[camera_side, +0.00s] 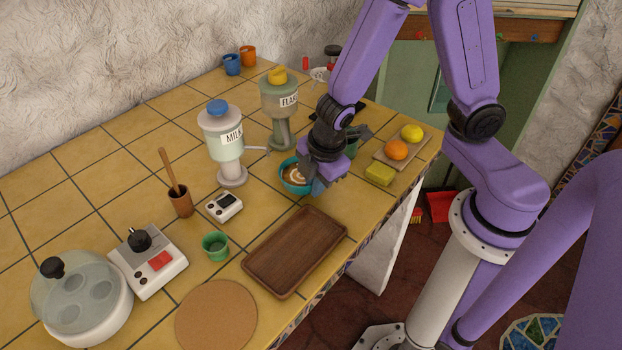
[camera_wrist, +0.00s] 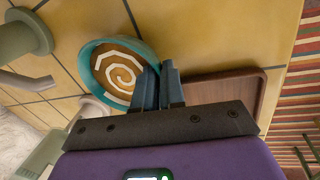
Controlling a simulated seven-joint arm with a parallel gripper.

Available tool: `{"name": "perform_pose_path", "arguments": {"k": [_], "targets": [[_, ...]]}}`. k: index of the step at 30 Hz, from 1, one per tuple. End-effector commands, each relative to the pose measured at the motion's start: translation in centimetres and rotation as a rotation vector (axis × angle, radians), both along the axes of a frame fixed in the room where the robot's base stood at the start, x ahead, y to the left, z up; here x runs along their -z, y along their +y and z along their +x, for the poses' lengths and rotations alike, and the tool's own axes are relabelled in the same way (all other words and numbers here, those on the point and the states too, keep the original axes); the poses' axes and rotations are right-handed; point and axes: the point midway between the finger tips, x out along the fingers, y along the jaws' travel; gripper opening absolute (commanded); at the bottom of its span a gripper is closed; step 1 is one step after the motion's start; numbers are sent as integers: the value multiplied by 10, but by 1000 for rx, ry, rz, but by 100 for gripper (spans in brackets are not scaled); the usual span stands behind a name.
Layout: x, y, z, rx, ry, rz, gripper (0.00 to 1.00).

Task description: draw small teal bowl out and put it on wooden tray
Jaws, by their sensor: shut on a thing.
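The small teal bowl (camera_side: 291,184) is on the yellow tiled counter in the side view, just beyond the far end of the wooden tray. It holds something brown with a pale spiral, clear in the wrist view, where the bowl (camera_wrist: 88,66) is upper left. My gripper (camera_side: 312,184) is shut on the bowl's rim; in the wrist view its fingers (camera_wrist: 160,88) pinch the right side of the rim. The empty wooden tray (camera_side: 296,252) lies nearer the camera, and its edge (camera_wrist: 258,78) shows right of the fingers. Whether the bowl touches the counter is unclear.
The milk dispenser (camera_side: 222,150) and flakes dispenser (camera_side: 279,110) stand left of and behind the bowl. A green cup (camera_side: 215,246) stands left of the tray.

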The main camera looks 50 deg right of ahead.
Motion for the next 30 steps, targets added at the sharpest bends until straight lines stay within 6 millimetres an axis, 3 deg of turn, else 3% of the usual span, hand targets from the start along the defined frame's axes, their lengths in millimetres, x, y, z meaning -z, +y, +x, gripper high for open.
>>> {"name": "perform_pose_path", "arguments": {"k": [7,9,10,22,30], "targets": [[2,-2,-3,1,7,-9,0],[2,-2,-3,1,7,-8,32],[2,-2,-2,1,6,-8,39],[-3,0,-1,0,0,-2,39],[-28,1,-6,1,-2,1,39]]}}
